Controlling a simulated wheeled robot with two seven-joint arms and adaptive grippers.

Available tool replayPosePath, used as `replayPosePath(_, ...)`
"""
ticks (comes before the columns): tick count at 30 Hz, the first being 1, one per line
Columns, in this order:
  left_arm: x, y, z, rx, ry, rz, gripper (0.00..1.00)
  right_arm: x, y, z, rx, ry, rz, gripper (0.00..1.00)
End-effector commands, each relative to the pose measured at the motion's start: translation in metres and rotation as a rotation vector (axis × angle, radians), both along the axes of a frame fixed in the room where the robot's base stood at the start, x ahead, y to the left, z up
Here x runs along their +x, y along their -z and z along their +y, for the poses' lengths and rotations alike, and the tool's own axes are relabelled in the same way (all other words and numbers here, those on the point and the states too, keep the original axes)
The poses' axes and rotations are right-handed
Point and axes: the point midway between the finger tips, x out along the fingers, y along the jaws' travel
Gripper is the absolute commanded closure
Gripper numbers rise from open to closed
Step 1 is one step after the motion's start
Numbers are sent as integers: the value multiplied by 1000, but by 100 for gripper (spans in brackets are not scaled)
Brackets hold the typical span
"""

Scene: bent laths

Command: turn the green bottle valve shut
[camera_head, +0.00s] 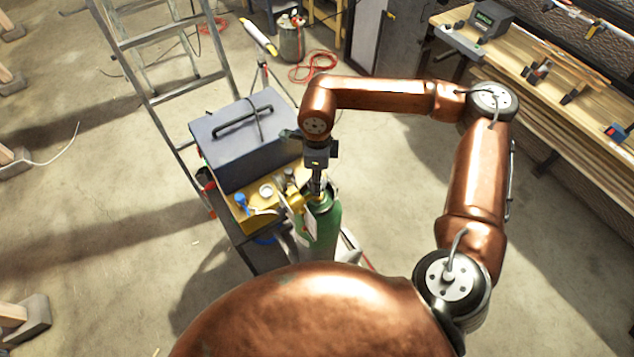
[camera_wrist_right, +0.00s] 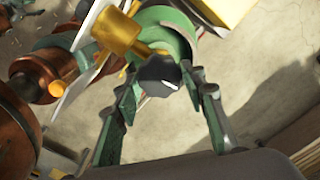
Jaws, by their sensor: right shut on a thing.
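The green bottle (camera_head: 325,228) stands upright beside the cart in the head view, below my right gripper (camera_head: 316,190). In the right wrist view the green bottle (camera_wrist_right: 170,22) shows at the top, with a brass fitting (camera_wrist_right: 117,32) at its neck. A dark valve knob (camera_wrist_right: 158,75) sits between the two fingers of my right gripper (camera_wrist_right: 160,82), which is shut on it. In the head view the valve is mostly hidden by the gripper. My left gripper is not in view.
A ladder (camera_head: 150,95) stands behind. A workbench (camera_head: 560,90) is at the right. The floor between bottle and bench is clear.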

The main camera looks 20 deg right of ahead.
Motion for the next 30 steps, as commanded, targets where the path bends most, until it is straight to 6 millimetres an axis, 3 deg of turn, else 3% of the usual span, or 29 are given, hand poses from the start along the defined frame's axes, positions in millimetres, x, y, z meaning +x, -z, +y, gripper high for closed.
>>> replayPosePath(9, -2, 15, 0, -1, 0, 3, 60, 1, 1, 1, 2, 136, -2, 86)
replayPosePath(26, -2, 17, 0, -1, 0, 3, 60, 1, -1, 1, 2, 170, -2, 86)
replayPosePath(27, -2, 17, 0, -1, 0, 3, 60, 1, -1, 1, 2, 170, -2, 61)
replayPosePath(30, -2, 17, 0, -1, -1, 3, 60, 1, -1, 1, 2, 169, -2, 54)
